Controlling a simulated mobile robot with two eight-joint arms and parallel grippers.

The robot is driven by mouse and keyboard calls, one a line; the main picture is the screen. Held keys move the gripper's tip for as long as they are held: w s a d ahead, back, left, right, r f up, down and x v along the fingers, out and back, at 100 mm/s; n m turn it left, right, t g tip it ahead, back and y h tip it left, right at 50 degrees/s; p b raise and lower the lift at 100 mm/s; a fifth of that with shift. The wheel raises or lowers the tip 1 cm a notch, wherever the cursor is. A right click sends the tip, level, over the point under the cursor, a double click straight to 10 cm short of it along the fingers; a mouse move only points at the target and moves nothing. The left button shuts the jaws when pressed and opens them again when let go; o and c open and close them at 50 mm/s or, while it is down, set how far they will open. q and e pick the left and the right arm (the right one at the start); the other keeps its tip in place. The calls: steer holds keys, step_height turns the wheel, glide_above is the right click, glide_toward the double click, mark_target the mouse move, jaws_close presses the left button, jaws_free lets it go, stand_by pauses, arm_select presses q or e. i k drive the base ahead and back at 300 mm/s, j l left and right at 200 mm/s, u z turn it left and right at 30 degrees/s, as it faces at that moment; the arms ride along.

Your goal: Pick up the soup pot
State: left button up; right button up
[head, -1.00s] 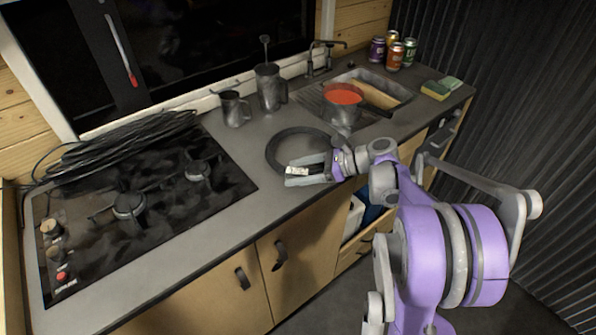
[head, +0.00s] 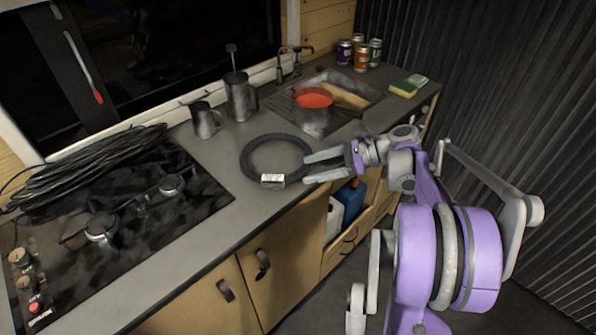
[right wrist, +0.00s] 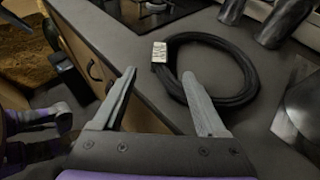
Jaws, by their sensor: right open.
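The soup pot (head: 311,121) is a grey metal pot with orange-red soup at its top. It stands upright on the counter by the near left edge of the sink. My right gripper (head: 306,169) is open and empty, low over the counter's front edge, in front of the pot and apart from it. In the right wrist view its two fingers (right wrist: 158,74) are spread, with a black coiled cable (right wrist: 222,95) just beyond them. A grey metal curved side at that view's right edge (right wrist: 300,112) is probably the pot.
The coiled cable with a white tag (head: 272,181) lies left of the gripper. Two metal jugs (head: 206,121) (head: 240,98) stand behind it. The sink (head: 352,84), sponges (head: 408,86) and several cans (head: 361,56) lie farther right. A drawer below the gripper is open.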

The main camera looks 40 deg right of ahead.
mark_target(314, 108)
steer(key=z, duration=1.5)
steer(key=i+l+u, duration=0.1)
steer(key=l, duration=0.2)
steer(key=i+l+u, duration=0.25)
steer(key=l, duration=0.35)
steer(key=i+l+u, duration=0.1)
steer(key=i+l, duration=0.1)
steer(key=l, duration=0.1)
